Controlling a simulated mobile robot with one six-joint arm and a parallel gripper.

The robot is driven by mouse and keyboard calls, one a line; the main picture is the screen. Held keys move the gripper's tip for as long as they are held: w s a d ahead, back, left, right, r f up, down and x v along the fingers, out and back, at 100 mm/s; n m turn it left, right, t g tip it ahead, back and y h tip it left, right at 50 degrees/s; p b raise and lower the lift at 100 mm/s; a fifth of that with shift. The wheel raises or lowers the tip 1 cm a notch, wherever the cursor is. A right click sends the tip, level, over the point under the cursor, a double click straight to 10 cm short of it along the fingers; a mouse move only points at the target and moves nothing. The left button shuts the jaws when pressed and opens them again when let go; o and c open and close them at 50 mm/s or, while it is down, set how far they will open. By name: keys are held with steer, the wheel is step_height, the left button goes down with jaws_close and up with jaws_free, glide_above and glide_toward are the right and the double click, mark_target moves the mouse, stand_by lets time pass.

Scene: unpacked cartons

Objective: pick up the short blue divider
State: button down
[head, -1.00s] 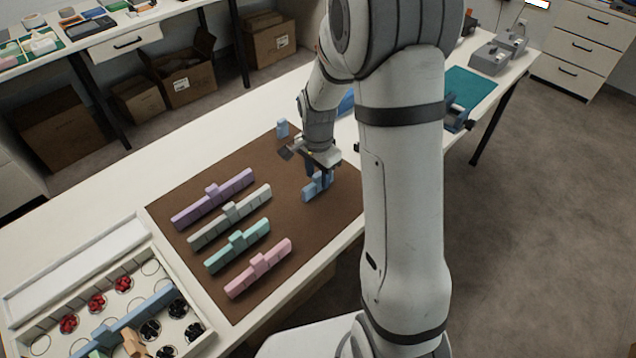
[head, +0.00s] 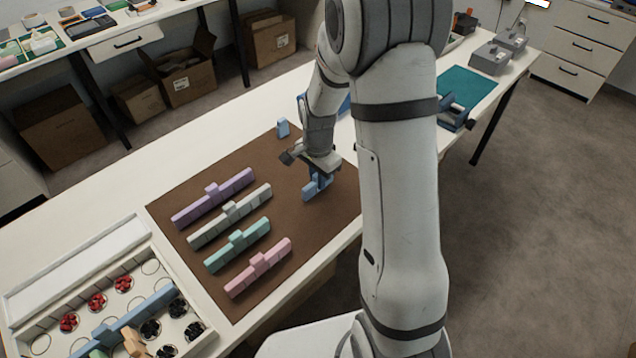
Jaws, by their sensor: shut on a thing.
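The short blue divider (head: 310,191) is at the right part of the brown mat (head: 275,205) in the head view. My gripper (head: 318,180) points down over it and is shut on it. The fingers and wrist hide part of the divider. I cannot tell whether its underside touches the mat.
Purple (head: 213,198), pale grey-green (head: 230,215), teal (head: 237,245) and pink (head: 258,268) dividers lie in a row left of my gripper. A small blue piece (head: 283,128) stands at the mat's back edge. A white tray (head: 215,335) with a long blue divider (head: 125,322) is at lower left.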

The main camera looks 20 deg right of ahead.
step_height(320, 180, up, 9)
steer(key=shift+f, duration=0.1)
steer(key=shift+r, duration=0.6)
